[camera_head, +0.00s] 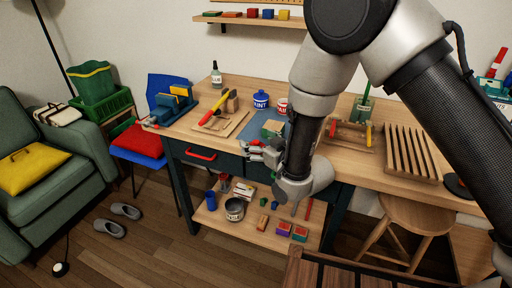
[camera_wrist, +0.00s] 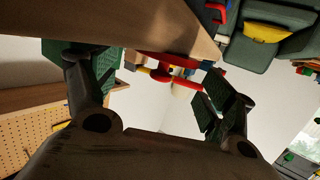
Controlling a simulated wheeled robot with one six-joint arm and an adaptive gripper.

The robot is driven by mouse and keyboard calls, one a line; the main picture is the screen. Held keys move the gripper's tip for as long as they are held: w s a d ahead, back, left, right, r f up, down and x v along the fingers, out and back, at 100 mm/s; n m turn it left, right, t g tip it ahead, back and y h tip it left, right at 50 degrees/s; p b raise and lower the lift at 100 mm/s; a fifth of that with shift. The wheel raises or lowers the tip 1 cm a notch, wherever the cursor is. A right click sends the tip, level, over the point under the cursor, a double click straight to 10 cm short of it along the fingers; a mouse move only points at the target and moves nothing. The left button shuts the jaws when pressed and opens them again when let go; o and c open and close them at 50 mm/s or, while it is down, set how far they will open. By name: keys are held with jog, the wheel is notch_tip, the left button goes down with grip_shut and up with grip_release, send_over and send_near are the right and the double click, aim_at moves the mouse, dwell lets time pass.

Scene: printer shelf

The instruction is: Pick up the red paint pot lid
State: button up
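A small red paint pot (camera_head: 282,104) with a white label stands on the workbench, partly hidden behind my arm. Its lid cannot be made out clearly at this size. A blue paint pot (camera_head: 261,100) stands to its left. My gripper (camera_head: 256,150) is at the bench's front edge, in front of and below the pots, apart from them. In the wrist view my gripper (camera_wrist: 158,85) has its two green-padded fingers wide apart, with nothing held between them. Red and yellow parts (camera_wrist: 165,72) show beyond the fingers; I cannot tell what they belong to.
The workbench (camera_head: 350,168) carries a blue vise (camera_head: 172,103), a glass bottle (camera_head: 216,75), wooden racks (camera_head: 411,154) and tools. Its lower shelf (camera_head: 215,225) holds an open grey tin (camera_head: 235,209) and small boxes. A stool (camera_head: 405,220) stands at right, a green armchair (camera_head: 60,185) at left.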

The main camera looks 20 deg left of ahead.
jog(key=c, duration=0.6)
jog(key=shift+c, duration=0.2)
jog(key=shift+r, duration=0.15)
